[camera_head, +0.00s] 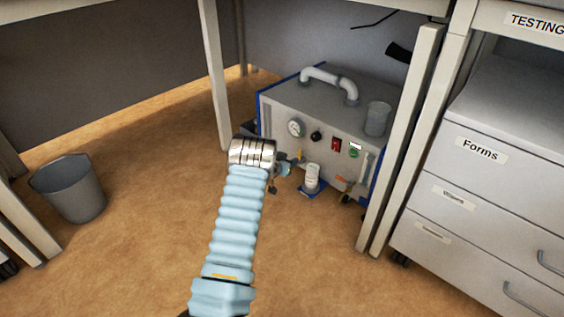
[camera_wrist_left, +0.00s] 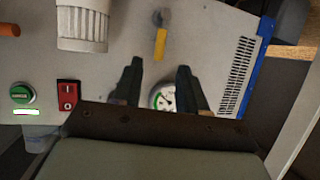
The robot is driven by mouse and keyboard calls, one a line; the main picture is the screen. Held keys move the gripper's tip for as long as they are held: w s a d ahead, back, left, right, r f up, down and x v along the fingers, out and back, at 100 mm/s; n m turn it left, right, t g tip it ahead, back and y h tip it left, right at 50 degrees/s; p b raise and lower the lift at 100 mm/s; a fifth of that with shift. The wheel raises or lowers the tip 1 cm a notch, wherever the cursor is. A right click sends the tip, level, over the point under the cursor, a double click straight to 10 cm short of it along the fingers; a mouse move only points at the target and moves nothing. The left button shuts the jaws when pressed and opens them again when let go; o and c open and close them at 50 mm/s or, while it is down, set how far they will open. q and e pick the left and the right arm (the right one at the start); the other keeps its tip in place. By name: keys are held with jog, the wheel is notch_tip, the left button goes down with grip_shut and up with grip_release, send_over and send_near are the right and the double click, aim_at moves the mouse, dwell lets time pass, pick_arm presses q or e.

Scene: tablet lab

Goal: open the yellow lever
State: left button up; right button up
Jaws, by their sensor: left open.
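The yellow lever (camera_wrist_left: 160,43) stands out from the front of a grey machine, below its gauge; in the wrist view it lies just beyond my fingertips, roughly in line with the gap between them. In the head view it is a small yellow spot (camera_head: 299,156) right of my arm's metal collar. My left gripper (camera_wrist_left: 158,66) is open, with two dark fingers apart and nothing between them. In the head view the left gripper (camera_head: 284,169) is small and partly hidden behind my wrist. My right gripper is not in view.
The grey machine (camera_head: 290,100) stands under a table, between table legs (camera_head: 402,140). Its front carries a gauge (camera_wrist_left: 163,97), red switch (camera_wrist_left: 68,96), green button (camera_wrist_left: 22,94) and white ribbed container (camera_wrist_left: 82,28). A drawer cabinet (camera_head: 480,190) is at right, a bin (camera_head: 75,195) at left.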

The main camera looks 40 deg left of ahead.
pick_arm(q)
jog(key=v, duration=0.5)
jog(key=shift+s+d+r, duration=0.1)
jog(key=shift+s, duration=0.2)
jog(key=s+d+f+n+g+h, duration=0.1)
jog(key=s+d+f+g+h, duration=0.2)
jog(key=d+f, duration=0.4)
jog(key=s+d+f+g+h, duration=0.25)
jog(key=s+d+f, duration=0.2)
jog(key=d, duration=0.35)
jog(key=s+d+f+g+y, duration=0.15)
jog(key=s+d+g, duration=0.25)
jog(key=s+d, duration=0.6)
jog(key=s+d+f+g, duration=0.3)
jog(key=s+d+g, duration=0.3)
jog(key=s, duration=0.6)
jog(key=s+d+r+t+h, duration=0.1)
jog(key=s+d+r+t, duration=0.15)
jog(key=d, duration=0.65)
notch_tip(320, 180, up, 16)
jog(key=p, duration=1.6)
jog(key=shift+s+d+f+h, duration=0.15)
jog(key=shift+s+d+h, duration=0.05)
jog(key=shift+d+h, duration=0.25)
